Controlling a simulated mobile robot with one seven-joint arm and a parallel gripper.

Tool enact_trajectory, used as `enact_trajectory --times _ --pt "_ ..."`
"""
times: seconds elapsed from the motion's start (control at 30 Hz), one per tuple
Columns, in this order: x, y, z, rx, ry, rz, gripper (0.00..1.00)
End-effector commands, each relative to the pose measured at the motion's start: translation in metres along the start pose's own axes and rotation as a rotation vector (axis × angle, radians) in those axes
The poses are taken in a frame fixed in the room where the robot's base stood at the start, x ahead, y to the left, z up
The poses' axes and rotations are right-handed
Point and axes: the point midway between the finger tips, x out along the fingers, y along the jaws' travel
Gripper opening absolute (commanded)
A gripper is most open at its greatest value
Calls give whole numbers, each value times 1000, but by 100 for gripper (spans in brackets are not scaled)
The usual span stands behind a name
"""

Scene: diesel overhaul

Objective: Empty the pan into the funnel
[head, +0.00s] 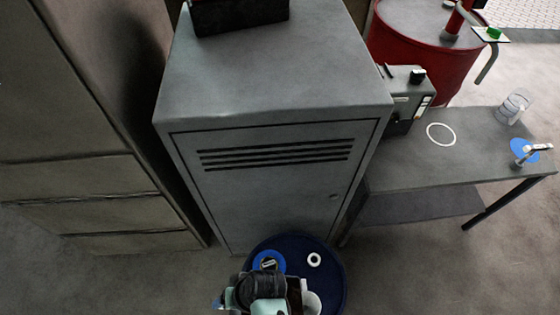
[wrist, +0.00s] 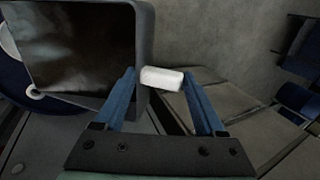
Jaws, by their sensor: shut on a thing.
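My gripper (wrist: 160,76) is shut on a short white grip (wrist: 161,80) beside the rim of the pan. The grey, square-sided pan (wrist: 146,40) fills the upper left of the wrist view, and dark brown liquid shows inside it. In the head view my wrist (head: 262,290) hides most of the pan and the fingers. A blue round piece (head: 262,258), seemingly the funnel, sits on the dark blue drum (head: 330,280) just beyond my gripper. The pan is over or close to the drum; its exact tilt cannot be told.
A white ring (head: 314,259) lies on the drum top. A grey cabinet (head: 270,190) stands right behind the drum. A workbench (head: 465,150) at right carries a glass jar (head: 514,106) and a white ring. A red drum (head: 425,45) stands at the back. Floor is clear at lower right.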

Motion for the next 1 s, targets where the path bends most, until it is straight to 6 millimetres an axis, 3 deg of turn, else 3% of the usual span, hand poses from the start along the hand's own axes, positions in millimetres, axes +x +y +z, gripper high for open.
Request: enact_trajectory --times 0.33,0.7,1.0 --pt "0 0 0 0 1 -1 0" --pt "-21 7 0 3 0 -84 0" --pt "-23 8 0 0 1 -101 0"
